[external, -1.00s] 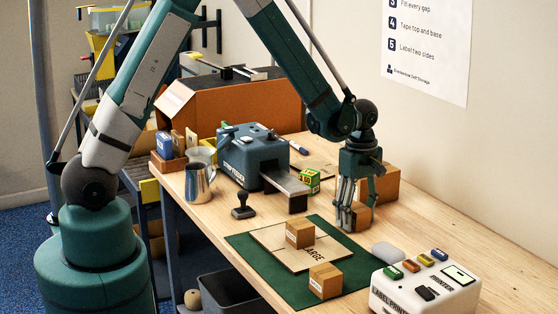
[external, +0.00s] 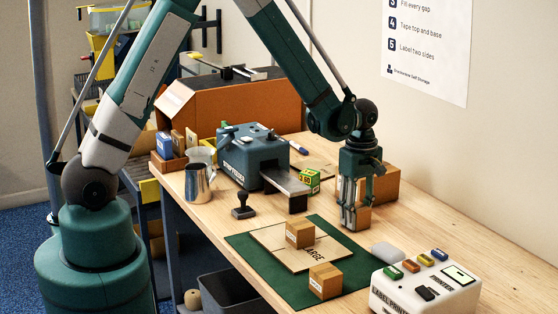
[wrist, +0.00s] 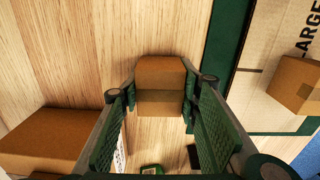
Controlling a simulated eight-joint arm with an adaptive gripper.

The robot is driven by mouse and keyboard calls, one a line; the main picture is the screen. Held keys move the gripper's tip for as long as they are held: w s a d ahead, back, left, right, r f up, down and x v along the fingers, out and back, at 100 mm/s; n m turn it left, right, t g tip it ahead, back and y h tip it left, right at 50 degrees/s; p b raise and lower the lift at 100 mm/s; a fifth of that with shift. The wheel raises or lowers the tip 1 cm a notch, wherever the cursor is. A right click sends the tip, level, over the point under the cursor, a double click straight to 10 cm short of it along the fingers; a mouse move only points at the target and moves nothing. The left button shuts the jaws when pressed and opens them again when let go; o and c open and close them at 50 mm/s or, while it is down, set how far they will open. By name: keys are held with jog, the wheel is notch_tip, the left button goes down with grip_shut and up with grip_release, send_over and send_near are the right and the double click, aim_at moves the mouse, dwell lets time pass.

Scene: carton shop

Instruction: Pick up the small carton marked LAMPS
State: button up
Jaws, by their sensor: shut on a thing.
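A second small carton (external: 299,234) stands on a flat carton sheet (external: 270,240) printed LARGE. A third small carton (external: 325,281) stands at the mat's front edge. Both show a pale label too small to read, so I cannot tell which carton is marked LAMPS.
A larger brown carton (external: 384,184) stands just behind my gripper. A white label printer (external: 425,290) is at the front right, with a grey rounded item (external: 387,252) beside it. A teal machine (external: 252,155) stands left. The bench right of the mat is partly clear.

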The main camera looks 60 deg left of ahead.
aim_at(358, 207)
jog(key=shift+r, duration=4.95)
